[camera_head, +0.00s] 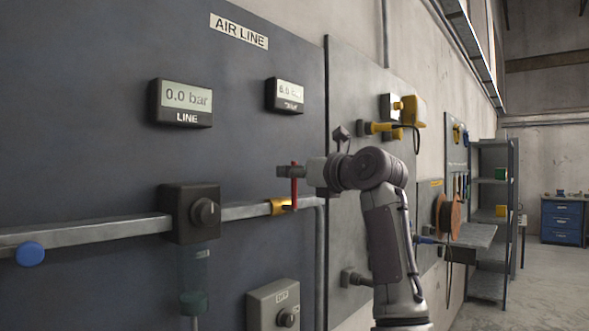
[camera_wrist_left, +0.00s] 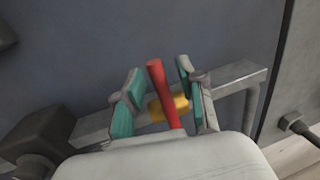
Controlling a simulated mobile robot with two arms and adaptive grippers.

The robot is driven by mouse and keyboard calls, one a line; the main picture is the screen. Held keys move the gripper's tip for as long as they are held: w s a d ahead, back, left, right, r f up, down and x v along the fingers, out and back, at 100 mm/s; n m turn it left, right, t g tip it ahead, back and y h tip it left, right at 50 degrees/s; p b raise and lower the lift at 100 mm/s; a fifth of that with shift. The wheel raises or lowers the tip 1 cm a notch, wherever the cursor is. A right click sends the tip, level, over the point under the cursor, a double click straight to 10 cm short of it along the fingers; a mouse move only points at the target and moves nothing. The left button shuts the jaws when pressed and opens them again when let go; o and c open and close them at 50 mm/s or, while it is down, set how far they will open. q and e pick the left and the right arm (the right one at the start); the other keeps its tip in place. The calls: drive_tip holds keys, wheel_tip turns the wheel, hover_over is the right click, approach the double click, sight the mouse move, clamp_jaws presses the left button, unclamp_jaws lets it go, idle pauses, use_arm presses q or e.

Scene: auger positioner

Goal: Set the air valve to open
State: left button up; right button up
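The air valve has a yellow body (camera_head: 279,206) on the grey pipe and a red lever (camera_head: 294,188). The lever stands about upright, across the pipe. In the left wrist view the red lever (camera_wrist_left: 161,88) and the yellow body (camera_wrist_left: 172,106) show between the fingers. My left gripper (camera_head: 292,172) is at the lever; in its wrist view the gripper (camera_wrist_left: 160,82) is open, with a teal-padded finger on each side of the lever and gaps visible. Its fingers are hard to make out in the head view. My right gripper is not in view.
The LINE display (camera_head: 181,103) reads 0.0 bar; a second display (camera_head: 285,96) is only partly legible. A black regulator with a knob (camera_head: 190,213) sits left on the pipe. A grey box with a knob (camera_head: 273,305) is below. A yellow tool (camera_head: 385,128) hangs on the right panel.

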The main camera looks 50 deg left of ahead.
use_arm(q)
drive_tip(key=shift+a, duration=0.15)
clamp_jaws()
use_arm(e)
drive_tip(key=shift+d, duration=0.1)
use_arm(q)
drive_tip(key=shift+w, duration=0.1)
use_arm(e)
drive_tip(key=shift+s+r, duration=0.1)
